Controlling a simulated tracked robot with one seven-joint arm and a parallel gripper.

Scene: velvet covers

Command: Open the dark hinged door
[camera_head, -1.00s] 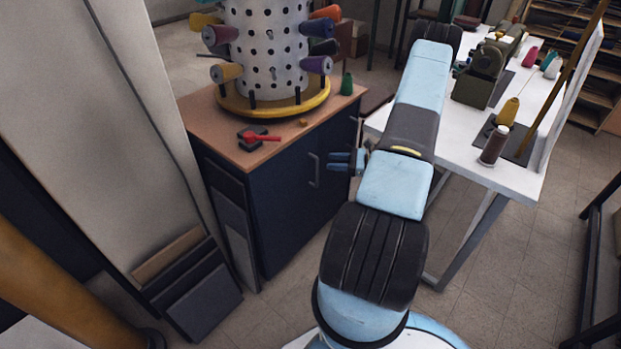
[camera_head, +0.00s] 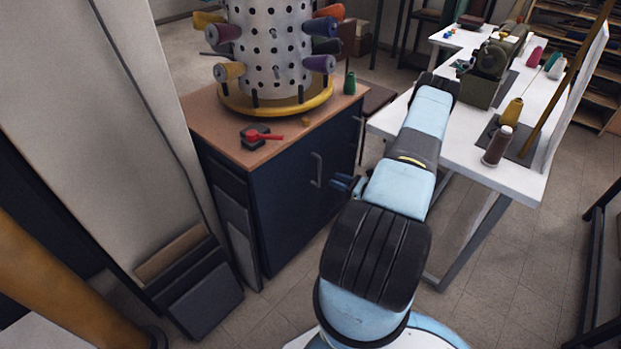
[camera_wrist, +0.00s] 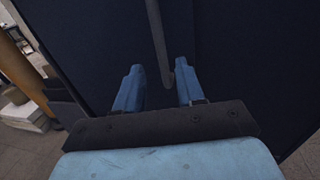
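The dark navy door (camera_head: 284,205) is on the front of the wood-topped cabinet and looks shut. Its grey bar handle (camera_head: 316,170) stands upright near a door seam. In the wrist view the handle (camera_wrist: 155,40) runs down between my two blue fingers, its lower end near them. My gripper (camera_wrist: 159,68) is open, with a finger on each side of the handle; I cannot tell whether either touches it. In the head view my gripper (camera_head: 345,184) is just right of the handle, partly hidden by my forearm.
A second handle (camera_head: 358,126) is farther right on the cabinet. A thread stand (camera_head: 268,70) and a red-handled tool (camera_head: 262,136) are on top. A white worktable (camera_head: 465,150) stands to the right. Panels (camera_head: 200,290) lean at the lower left. Floor in front of the cabinet is clear.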

